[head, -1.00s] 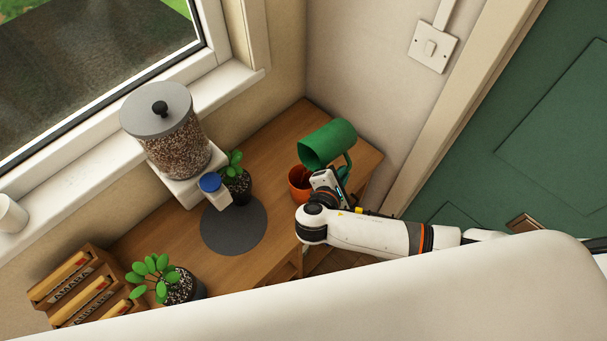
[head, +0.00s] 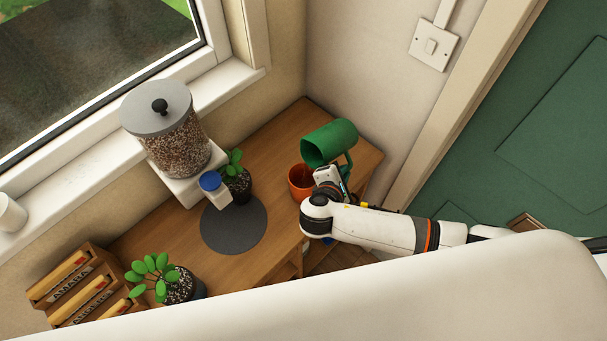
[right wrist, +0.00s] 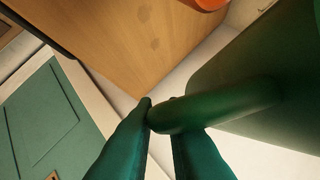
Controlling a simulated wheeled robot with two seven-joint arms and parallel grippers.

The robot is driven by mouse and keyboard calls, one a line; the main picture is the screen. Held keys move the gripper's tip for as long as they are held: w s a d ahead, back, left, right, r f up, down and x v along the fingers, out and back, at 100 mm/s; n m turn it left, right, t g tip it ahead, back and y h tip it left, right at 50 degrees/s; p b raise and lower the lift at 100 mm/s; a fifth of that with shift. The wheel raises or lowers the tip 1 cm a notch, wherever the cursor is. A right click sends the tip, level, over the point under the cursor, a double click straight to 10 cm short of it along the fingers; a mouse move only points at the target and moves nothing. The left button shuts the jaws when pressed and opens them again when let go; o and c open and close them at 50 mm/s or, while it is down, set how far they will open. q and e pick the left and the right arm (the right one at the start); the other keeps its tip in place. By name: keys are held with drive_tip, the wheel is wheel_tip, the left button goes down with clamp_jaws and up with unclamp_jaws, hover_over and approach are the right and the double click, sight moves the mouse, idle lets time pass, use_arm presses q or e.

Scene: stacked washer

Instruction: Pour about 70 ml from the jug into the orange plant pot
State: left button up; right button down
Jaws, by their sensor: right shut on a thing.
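The green jug (head: 331,143) is held tilted on its side above the table's right end, its open mouth toward the lower left. My right gripper (head: 346,172) is shut on the jug's handle. In the right wrist view the gripper's fingertips (right wrist: 160,112) close around the green handle (right wrist: 225,103), with the jug's body (right wrist: 275,85) at right. The orange plant pot (head: 299,181) stands on the table just below and left of the jug's mouth, partly hidden by my gripper. Its edge shows at the top of the right wrist view (right wrist: 207,4). No stream of liquid is visible. My left gripper is not in view.
A dispenser of dark grains (head: 172,135) stands at the left on a white base, with a blue-capped spout (head: 211,183). A round dark mat (head: 234,228), a black potted plant (head: 237,183), another plant (head: 170,283) and a wooden rack (head: 85,290) are on the table (head: 275,140).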

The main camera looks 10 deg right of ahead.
drive_tip(key=p, duration=0.1)
drive_tip(key=r+g+y+p, duration=0.1)
drive_tip(key=shift+w+d+p, duration=0.15)
drive_tip(key=shift+d+p, duration=0.05)
drive_tip(key=shift+p, duration=0.1)
drive_tip(key=shift+f+p, duration=0.1)
drive_tip(key=shift+p, duration=0.2)
drive_tip(key=shift+f, duration=0.15)
drive_tip(key=shift+a+r+m+g+y+p, duration=0.1)
drive_tip(key=shift+r+m+g+y+p, duration=0.15)
drive_tip(key=shift+g+y+p, duration=0.55)
drive_tip(key=shift+f+p, duration=0.4)
drive_tip(key=shift+p, duration=0.25)
drive_tip(key=shift+s+a+f, duration=0.1)
drive_tip(key=shift+s, duration=0.1)
